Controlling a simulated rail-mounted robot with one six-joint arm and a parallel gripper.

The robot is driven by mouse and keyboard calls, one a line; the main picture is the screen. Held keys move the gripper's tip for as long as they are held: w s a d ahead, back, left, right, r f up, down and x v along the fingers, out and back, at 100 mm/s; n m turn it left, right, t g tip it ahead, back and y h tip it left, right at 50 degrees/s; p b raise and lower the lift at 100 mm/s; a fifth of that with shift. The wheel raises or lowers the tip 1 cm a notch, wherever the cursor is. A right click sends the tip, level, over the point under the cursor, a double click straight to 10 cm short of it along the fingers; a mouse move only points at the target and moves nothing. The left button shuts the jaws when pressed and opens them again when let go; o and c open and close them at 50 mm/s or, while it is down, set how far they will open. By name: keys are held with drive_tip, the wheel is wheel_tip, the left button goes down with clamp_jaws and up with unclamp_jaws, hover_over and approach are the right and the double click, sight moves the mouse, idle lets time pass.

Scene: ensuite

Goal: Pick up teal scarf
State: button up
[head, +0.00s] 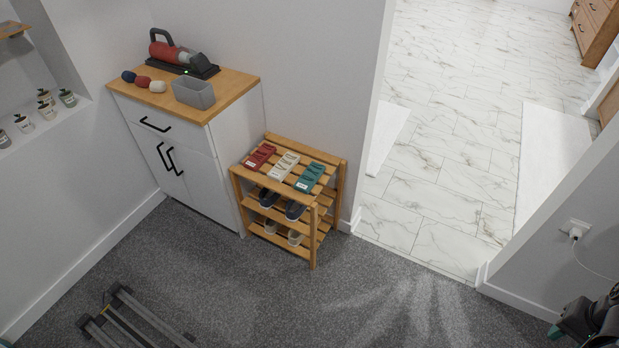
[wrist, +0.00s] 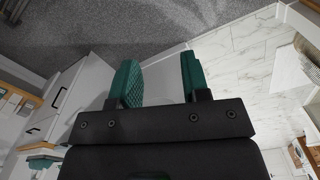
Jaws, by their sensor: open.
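The teal scarf (head: 310,178) is a folded teal bundle with a pale label, lying on the top shelf of the wooden shoe rack (head: 320,201) in the head view. It is the rightmost in a row beside a cream folded bundle (head: 284,166) and a red one (head: 259,157). My gripper (wrist: 160,80) is open with nothing between its two teal-padded fingers. Part of it also shows at the bottom right corner of the head view, far from the scarf. In the wrist view I cannot clearly make out the scarf.
Shoes sit on the rack's lower shelves. A white cabinet (head: 182,147) with a wooden top stands left of the rack, holding a grey bin (head: 194,93) and a red handheld device (head: 169,53). A dark metal frame (head: 125,318) lies bottom left. The carpet before the rack is clear.

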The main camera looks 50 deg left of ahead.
drive_tip(key=o, duration=1.1)
